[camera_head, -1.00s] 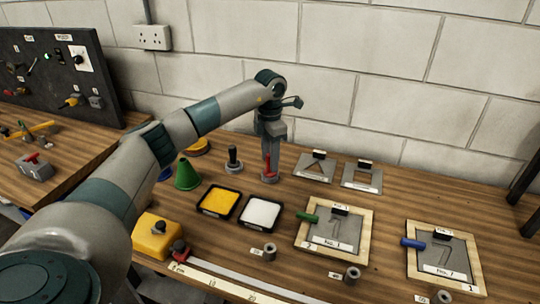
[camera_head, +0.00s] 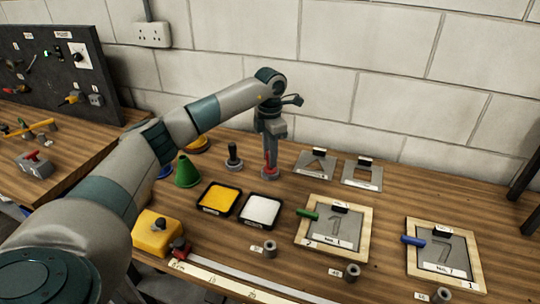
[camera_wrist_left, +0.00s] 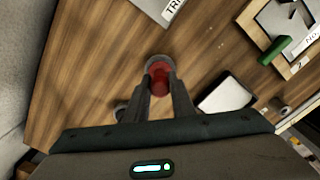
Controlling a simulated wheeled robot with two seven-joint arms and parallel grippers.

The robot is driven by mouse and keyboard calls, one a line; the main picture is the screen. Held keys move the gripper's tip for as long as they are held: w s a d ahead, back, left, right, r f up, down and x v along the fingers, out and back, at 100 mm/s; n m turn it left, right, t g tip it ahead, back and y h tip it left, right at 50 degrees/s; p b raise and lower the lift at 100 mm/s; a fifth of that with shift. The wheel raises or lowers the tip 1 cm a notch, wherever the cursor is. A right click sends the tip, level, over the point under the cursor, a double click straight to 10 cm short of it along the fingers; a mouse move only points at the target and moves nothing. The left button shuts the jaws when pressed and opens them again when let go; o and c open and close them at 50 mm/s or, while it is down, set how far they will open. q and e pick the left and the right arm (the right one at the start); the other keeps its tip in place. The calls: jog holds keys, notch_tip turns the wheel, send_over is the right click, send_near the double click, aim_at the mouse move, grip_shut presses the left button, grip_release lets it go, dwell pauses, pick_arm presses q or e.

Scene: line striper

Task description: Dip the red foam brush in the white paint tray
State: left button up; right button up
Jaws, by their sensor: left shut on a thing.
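The red foam brush (camera_head: 268,165) stands upright in a small round grey holder (camera_head: 270,175) at the back middle of the bench. My left gripper (camera_head: 270,151) points down and is shut on the brush from above. In the left wrist view the brush (camera_wrist_left: 159,78) shows red between the fingertips (camera_wrist_left: 160,88). Its foam end is hidden. The white paint tray (camera_head: 261,210) is a black-rimmed square in front of the holder. It also shows in the left wrist view (camera_wrist_left: 226,96). My right gripper is not in view.
A yellow paint tray (camera_head: 219,198) lies left of the white one. A green cone (camera_head: 187,173) and a dark-handled tool (camera_head: 233,155) stand nearby. Wood-framed plates (camera_head: 334,230) lie to the right. A yellow box (camera_head: 157,232) stands front left.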

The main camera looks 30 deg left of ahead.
pick_arm(q)
jog(key=shift+r+p, duration=0.9)
jog(key=shift+r, duration=0.85)
jog(key=shift+s+d+m, duration=0.35)
jog(key=shift+s+m, duration=0.2)
jog(key=shift+m, duration=0.15)
jog(key=s+d+r+m+p, duration=0.1)
jog(key=s+d+m+p, duration=0.1)
jog(key=s+m, duration=0.5)
jog(key=s+d+r+m+p, duration=0.1)
jog(key=s+d+m, duration=0.3)
jog(key=m, duration=0.5)
jog(key=s+p, duration=0.1)
jog(key=s, duration=0.1)
jog(key=shift+s+m+p, duration=0.3)
jog(key=shift+s+m, duration=0.1)
jog(key=shift+f, duration=0.1)
jog(key=shift+f+b, duration=0.55)
jog(key=shift+f, duration=1.3)
